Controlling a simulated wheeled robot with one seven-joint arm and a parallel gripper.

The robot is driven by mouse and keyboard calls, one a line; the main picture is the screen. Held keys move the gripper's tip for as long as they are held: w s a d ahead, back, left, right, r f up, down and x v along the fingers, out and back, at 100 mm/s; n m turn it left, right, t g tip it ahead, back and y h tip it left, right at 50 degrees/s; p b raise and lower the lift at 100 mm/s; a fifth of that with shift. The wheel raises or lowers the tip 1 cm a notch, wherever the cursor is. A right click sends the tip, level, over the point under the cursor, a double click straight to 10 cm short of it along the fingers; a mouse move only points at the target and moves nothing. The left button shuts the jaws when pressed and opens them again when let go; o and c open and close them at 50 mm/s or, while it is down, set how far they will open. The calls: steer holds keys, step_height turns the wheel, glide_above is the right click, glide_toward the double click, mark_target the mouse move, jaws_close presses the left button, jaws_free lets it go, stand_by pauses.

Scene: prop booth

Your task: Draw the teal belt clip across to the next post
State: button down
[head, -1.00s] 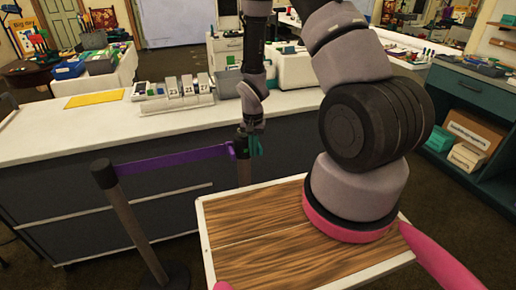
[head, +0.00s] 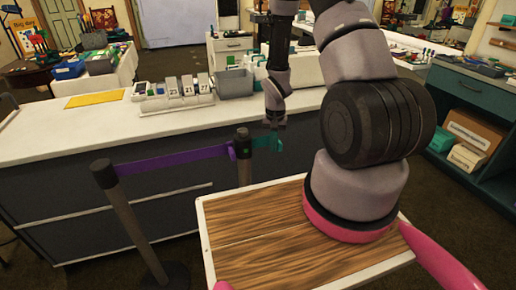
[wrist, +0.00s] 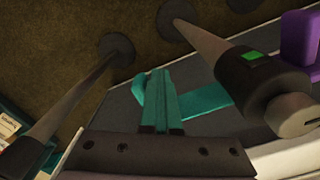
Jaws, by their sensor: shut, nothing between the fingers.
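The teal belt clip (wrist: 138,90) is at my gripper (wrist: 162,128), beside its closed fingers. Its teal belt (wrist: 205,103) runs to the dark-topped post (wrist: 255,82) with a green mark at right. In the head view the teal belt (head: 262,143) stretches right from that middle post (head: 243,160), and my gripper (head: 275,124) is just above its outer end. The fingers are shut with nothing between them; the clip's exact contact is unclear. Another post (wrist: 75,108) stands apart at left in the wrist view; I cannot make it out in the head view.
A purple belt (head: 175,160) joins the middle post to the left post (head: 110,190). My arm hides much of the right side.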

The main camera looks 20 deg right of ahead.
steer(key=d, duration=2.8)
steer(key=shift+w+d+f, duration=0.25)
steer(key=shift+d, duration=0.15)
stand_by(0.4)
